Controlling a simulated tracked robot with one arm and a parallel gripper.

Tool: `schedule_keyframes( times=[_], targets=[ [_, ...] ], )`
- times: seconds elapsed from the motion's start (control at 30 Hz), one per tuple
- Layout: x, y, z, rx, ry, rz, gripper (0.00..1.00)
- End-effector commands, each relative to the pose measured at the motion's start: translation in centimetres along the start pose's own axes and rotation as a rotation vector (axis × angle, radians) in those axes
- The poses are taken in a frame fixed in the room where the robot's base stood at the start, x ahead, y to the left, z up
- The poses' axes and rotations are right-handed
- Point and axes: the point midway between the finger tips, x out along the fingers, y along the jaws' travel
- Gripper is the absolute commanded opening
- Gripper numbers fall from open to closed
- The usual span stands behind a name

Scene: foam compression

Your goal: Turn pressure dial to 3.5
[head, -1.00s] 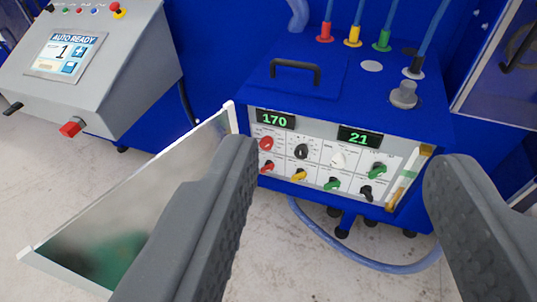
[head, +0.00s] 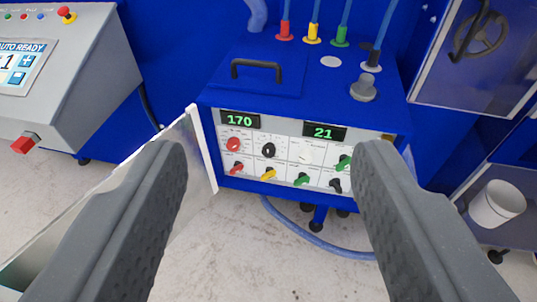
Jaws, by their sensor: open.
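The control panel (head: 310,133) is on the front of a blue box (head: 290,72). It has a red dial (head: 234,145), a black dial (head: 269,150), a white dial (head: 305,154) and a green dial (head: 343,163) above a row of coloured levers. Two green displays read 170 (head: 240,120) and 21 (head: 324,132). A grey knob (head: 363,89) stands on the box's top. The labels are too small to read, so I cannot tell which is the pressure dial. My gripper (head: 272,150) is open and empty, its fingers framing the panel in the picture. The right finger hides the panel's right end.
An open door (head: 207,150) sticks out at the panel's left. A white bucket (head: 497,204) is at right. Hoses rise from the box top; a blue hose (head: 330,244) lies below.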

Motion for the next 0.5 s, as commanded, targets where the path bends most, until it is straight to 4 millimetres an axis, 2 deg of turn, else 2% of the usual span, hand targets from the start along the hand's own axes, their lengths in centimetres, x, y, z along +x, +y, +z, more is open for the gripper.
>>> schedule_keyframes(
  times=[0.07,0.13,0.27,0.4,0.5],
  targets=[
    [1.0,-0.4,0.4,-0.010,-0.002,-0.003,0.52],
    [3.0,-1.1,1.2,-0.029,-0.004,-0.007,0.52],
    [8.8,-3.1,4.0,-0.088,-0.002,-0.014,0.52],
    [15.6,-5.0,8.5,-0.166,0.008,-0.004,0.52],
    [19.7,-5.9,12.1,-0.224,0.017,0.015,0.52]
  ],
)
